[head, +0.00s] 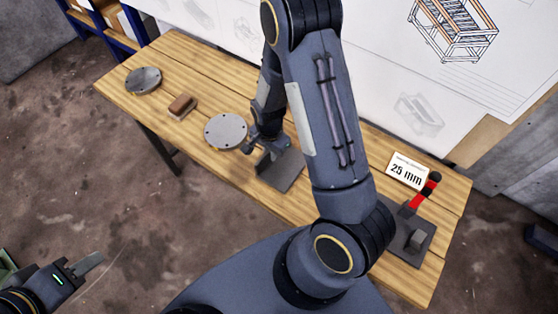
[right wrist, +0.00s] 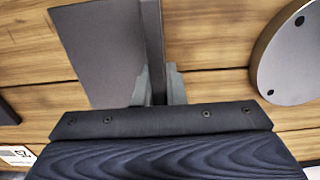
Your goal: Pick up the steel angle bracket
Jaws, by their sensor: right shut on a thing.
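The steel angle bracket (head: 281,176) is on the wooden table near the middle, a dark grey plate with an upright flange. In the right wrist view its flat plate (right wrist: 100,48) is at upper left, and its upright flange (right wrist: 152,40) stands edge-on between my fingers. My right gripper (head: 262,143) is shut on that flange; its two fingers (right wrist: 158,86) press on either side of it. My arm hides part of the table to the right of the bracket. My left gripper (head: 88,264) is off the table at lower left, away from the bracket, and its opening is unclear.
A round steel disc (head: 225,131) lies close left of the bracket. A brown block (head: 182,106) and another disc (head: 143,80) are farther left. At right are a "25 mm" sign (head: 407,170) and a red-handled clamp (head: 424,191). A wall with drawings stands behind.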

